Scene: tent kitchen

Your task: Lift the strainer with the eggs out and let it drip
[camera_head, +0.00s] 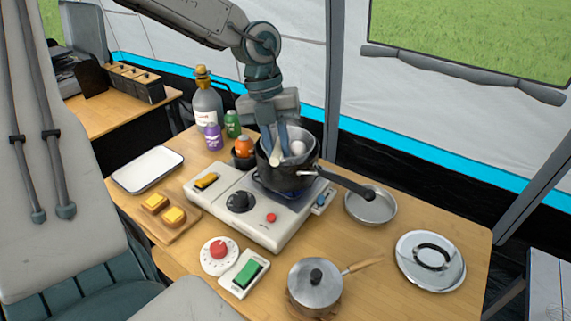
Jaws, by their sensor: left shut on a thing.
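A dark pot (286,178) with a black handle pointing right stands on the white camping stove (232,218). White eggs (298,147) show inside at the pot's mouth, with the strainer's pale rim around them, partly hidden. My left gripper (277,152) reaches down from above at the pot's near left side. It is shut on the strainer's handle (281,132), as far as I can see. Whether the strainer sits in the water or is raised is hard to tell. My right gripper is not in view.
A small pan (370,206) and a lid (430,261) lie right of the stove, with a lidded saucepan (315,286) in front.

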